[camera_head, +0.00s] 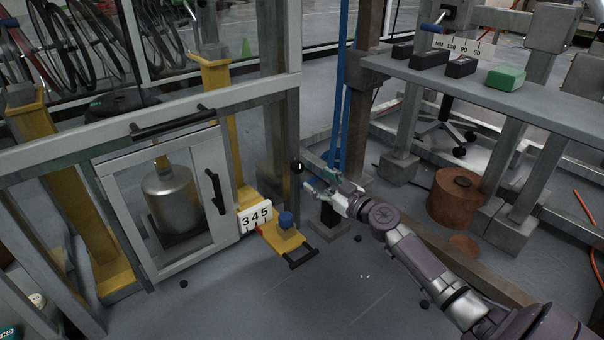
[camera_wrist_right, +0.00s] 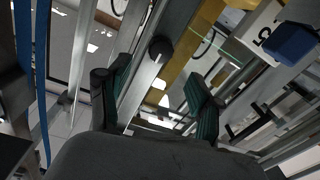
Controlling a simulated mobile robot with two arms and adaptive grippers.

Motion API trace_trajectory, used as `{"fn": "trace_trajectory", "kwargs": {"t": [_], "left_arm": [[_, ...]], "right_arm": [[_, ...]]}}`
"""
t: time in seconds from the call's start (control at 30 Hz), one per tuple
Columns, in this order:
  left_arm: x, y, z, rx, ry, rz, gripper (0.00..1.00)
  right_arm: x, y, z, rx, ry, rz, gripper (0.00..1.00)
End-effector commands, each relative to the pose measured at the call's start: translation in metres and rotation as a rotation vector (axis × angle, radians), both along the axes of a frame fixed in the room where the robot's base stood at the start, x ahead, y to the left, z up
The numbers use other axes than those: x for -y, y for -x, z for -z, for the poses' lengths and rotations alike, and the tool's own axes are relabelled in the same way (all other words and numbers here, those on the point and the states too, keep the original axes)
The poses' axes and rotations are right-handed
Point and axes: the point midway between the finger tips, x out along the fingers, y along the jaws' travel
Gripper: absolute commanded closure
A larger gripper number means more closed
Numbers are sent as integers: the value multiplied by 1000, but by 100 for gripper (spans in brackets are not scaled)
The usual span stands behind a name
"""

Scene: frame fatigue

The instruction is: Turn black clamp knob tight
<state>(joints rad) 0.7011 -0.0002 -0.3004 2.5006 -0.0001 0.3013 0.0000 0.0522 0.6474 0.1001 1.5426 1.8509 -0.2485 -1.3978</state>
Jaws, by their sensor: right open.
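The black clamp knob (camera_head: 297,166) is a small dark ball beside the grey upright post. In the right wrist view the knob (camera_wrist_right: 160,48) is a round black end on a pale metal bar, beyond and roughly between my fingertips. My right gripper (camera_head: 318,182) is open and close to the knob, just to its right in the head view. In the right wrist view its two green-padded fingers (camera_wrist_right: 160,88) are spread with nothing between them. I cannot tell the exact gap, but the fingers do not appear to close around the knob. My left gripper is not in view.
A yellow bracket (camera_head: 285,238) with a blue knob and a white "345" number plate (camera_head: 255,217) stands left of my right gripper. A glazed cabinet holds a metal cylinder (camera_head: 172,198). A brown drum (camera_head: 456,197) and a grey bench (camera_head: 470,85) are at right. Front floor is mostly clear.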

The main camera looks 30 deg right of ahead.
Motion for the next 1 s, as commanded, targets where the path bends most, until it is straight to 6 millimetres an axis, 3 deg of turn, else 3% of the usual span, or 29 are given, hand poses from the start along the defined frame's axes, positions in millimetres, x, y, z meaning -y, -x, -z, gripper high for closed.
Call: {"fn": "trace_trajectory", "kwargs": {"t": [0.1, 0.3, 0.5, 0.8, 1.0], "left_arm": [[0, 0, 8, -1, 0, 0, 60], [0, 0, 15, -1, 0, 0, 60], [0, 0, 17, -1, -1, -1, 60], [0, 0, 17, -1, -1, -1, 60], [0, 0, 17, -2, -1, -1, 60]], "right_arm": [[-3, -26, 1, 2, 1, 1, 35], [-7, -55, 1, 1, 0, 0, 35], [-9, -68, 0, 0, 0, 1, 35], [-10, -69, 0, -1, 0, 0, 35], [-10, -69, 1, -1, 0, 0, 68]]}}
